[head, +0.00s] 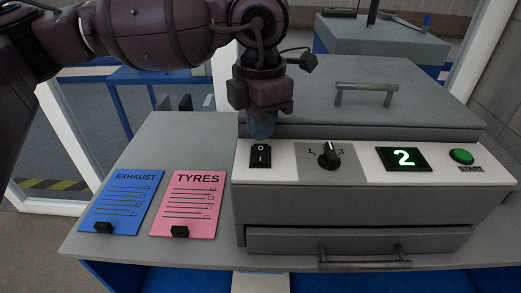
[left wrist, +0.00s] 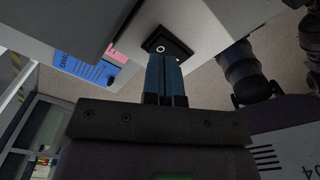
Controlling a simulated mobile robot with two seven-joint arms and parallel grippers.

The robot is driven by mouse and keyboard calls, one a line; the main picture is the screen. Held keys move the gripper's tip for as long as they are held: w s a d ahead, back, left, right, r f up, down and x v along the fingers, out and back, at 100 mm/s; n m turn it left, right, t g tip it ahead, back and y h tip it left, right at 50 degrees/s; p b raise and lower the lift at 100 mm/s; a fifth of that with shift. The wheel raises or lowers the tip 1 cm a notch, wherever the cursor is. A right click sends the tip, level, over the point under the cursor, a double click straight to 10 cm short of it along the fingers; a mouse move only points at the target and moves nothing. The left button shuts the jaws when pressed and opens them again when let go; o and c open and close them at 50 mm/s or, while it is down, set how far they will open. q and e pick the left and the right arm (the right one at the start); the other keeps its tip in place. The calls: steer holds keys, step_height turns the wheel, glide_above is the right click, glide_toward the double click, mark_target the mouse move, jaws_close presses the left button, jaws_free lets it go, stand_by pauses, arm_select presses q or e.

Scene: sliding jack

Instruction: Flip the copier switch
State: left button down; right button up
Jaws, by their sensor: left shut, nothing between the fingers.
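The copier (head: 350,210) is a grey machine with a white front panel, standing on a grey table. Its switch (head: 260,156) is a black rocker marked O and I at the left end of the panel. My left gripper (head: 262,130) is shut and empty, pointing down just behind the switch in the head view. In the left wrist view the blue fingers (left wrist: 166,72) are together, and their tips lie close to the switch (left wrist: 161,46). I cannot tell whether they touch it. My right gripper is not in view.
A blue exhaust sheet (head: 122,200) and a pink tyres sheet (head: 188,203) lie left of the copier. The lid (head: 390,105) is closed.

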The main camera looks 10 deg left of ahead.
arm_select(q)
steer(key=shift+f, duration=0.3)
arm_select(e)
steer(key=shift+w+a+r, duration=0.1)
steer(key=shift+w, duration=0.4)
arm_select(q)
steer(key=shift+f+b, duration=0.15)
steer(key=shift+b, duration=0.15)
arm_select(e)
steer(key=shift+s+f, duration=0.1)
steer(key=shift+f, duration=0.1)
arm_select(q)
steer(key=shift+f, duration=0.25)
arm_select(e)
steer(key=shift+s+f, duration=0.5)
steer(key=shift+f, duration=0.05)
arm_select(q)
steer(key=shift+f+b, duration=0.4)
steer(key=shift+b, duration=0.05)
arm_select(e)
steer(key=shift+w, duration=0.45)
